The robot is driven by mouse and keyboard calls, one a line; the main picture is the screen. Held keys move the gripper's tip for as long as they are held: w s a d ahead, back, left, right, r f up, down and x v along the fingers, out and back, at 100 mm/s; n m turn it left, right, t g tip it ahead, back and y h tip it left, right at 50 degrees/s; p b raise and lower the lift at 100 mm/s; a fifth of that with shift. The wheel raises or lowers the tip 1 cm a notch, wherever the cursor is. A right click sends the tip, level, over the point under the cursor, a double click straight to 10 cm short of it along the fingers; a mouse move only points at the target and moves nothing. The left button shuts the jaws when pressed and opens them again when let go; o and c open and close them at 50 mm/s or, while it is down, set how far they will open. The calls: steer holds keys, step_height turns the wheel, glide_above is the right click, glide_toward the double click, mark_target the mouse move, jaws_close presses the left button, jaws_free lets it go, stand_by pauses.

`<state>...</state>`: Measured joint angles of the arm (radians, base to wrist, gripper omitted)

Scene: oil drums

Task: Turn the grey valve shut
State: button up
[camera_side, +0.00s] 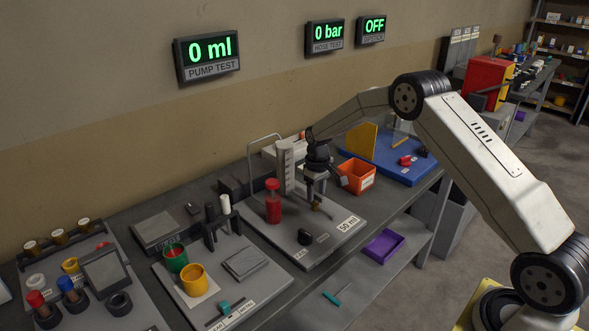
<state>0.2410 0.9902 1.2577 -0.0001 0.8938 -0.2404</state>
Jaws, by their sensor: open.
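I cannot pick out the grey valve for certain in the side view. My gripper (316,192) is open and points down over the grey board (336,239) marked "50 ml". A small brass-coloured piece (317,206) shows just below its fingers; I cannot tell whether they touch. A red bottle (273,205) stands upright to the left of my gripper, and a light grey upright block (287,168) stands between them, further back. A small black object (305,237) lies on the board in front. My gripper hides part of what is behind it.
An orange bin (357,177) stands close to the right of my gripper, beside a blue board (397,170). A wall display (207,52) reads "0 ml". The grey board's front right is clear.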

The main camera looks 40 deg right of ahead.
jaws_close()
steer(key=shift+m, duration=0.4)
steer(key=m, duration=0.8)
steer(key=shift+m, duration=0.4)
steer(key=m, duration=0.4)
steer(key=shift+m, duration=2.2)
